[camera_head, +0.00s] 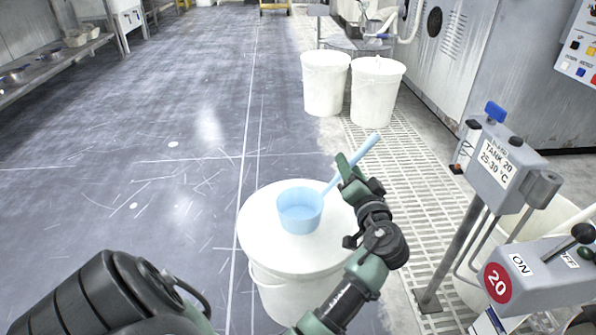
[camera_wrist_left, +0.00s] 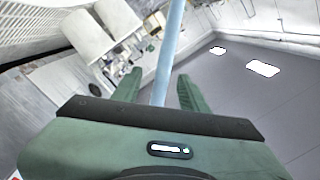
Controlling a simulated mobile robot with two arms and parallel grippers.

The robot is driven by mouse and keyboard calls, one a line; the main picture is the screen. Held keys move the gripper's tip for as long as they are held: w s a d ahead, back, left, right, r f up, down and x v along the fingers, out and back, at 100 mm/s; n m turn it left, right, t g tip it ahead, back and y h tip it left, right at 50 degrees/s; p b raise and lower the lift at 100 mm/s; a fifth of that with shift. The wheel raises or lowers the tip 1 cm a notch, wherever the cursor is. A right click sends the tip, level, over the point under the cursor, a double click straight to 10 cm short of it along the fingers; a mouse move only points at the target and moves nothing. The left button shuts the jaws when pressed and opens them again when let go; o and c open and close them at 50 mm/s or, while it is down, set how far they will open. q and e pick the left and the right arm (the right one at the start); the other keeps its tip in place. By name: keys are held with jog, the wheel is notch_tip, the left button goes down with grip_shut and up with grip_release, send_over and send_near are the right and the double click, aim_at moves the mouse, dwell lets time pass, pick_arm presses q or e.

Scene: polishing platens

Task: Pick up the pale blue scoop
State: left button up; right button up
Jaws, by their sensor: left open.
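The pale blue scoop (camera_head: 300,211) sits upright on the white lid of a bucket (camera_head: 262,240). Its long handle (camera_head: 364,152) slants up to the right. My left gripper (camera_head: 350,172) is at the handle, with the green fingers open. In the left wrist view the handle (camera_wrist_left: 171,45) runs between the two fingers of the gripper (camera_wrist_left: 159,82), with gaps on both sides. The scoop's cup is out of that view. My right gripper is not in view.
Two white buckets (camera_head: 325,85) (camera_head: 377,92) stand behind on the floor. A grey stand with a tank sign (camera_head: 495,160) and a lever box with a red 20 label (camera_head: 520,278) are close on the right. Open floor (camera_head: 130,190) lies to the left.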

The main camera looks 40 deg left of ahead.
pick_arm(q)
jog(key=shift+b+x, duration=0.6)
jog(key=shift+x, duration=1.25)
grip_shut()
